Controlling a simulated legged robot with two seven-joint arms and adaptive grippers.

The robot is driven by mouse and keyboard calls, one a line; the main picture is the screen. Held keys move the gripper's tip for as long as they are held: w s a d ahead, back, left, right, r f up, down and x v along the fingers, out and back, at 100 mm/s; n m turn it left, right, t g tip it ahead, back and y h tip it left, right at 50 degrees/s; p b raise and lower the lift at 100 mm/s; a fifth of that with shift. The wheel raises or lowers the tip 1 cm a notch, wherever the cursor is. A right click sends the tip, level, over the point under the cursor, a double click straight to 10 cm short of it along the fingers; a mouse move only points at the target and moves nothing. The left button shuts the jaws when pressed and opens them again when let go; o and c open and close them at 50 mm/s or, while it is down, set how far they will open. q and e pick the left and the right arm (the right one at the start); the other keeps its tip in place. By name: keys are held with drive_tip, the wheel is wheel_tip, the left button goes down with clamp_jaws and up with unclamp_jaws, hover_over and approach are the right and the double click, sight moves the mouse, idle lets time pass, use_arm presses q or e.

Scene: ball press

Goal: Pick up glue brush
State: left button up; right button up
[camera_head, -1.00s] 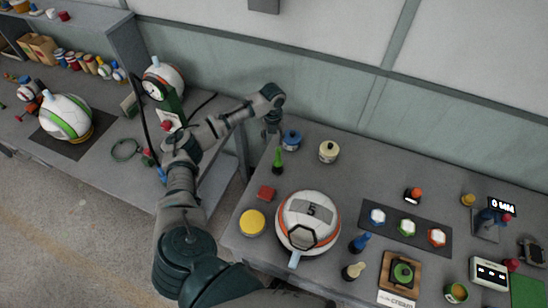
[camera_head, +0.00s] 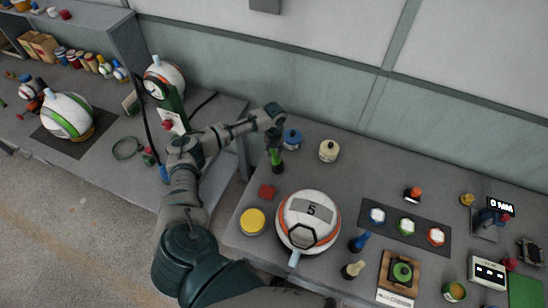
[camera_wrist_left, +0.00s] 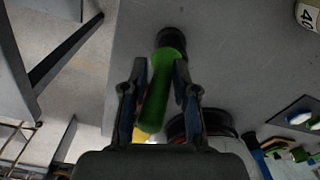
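A green-handled tool with a dark base (camera_head: 277,166), apparently the brush, stands at the left back of the right table. My left gripper (camera_head: 274,146) is over it, pointing down. In the left wrist view the green handle (camera_wrist_left: 160,92) lies between the two fingers of my left gripper (camera_wrist_left: 160,95). The fingers are apart, one on each side, and I see no clear grip; the right finger is very near the handle. A blue-handled tool (camera_head: 360,242) and a cream-handled one (camera_head: 352,270) stand near the front. My right gripper is not in view.
A blue jar (camera_head: 291,139) stands close to the gripper, with a cream jar (camera_head: 329,151) to its right. A red block (camera_head: 267,192), a yellow-lidded tin (camera_head: 252,222) and a white-orange ball (camera_head: 308,222) are nearer the front. The wall is behind.

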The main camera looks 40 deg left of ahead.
sight(280, 161)
use_arm(q)
drive_tip(key=shift+d+r, duration=0.15)
drive_tip(key=shift+d, duration=0.3)
clamp_jaws()
drive_tip(key=shift+d+r, duration=0.25)
drive_tip(key=shift+d, duration=0.3)
drive_tip(key=shift+d+r, duration=0.2)
drive_tip(key=shift+d, duration=0.3)
drive_tip(key=shift+a+f, duration=0.3)
drive_tip(key=shift+a, duration=0.6)
drive_tip(key=shift+r, duration=0.15)
wheel_tip(280, 161, up, 10)
drive_tip(key=d, duration=0.1)
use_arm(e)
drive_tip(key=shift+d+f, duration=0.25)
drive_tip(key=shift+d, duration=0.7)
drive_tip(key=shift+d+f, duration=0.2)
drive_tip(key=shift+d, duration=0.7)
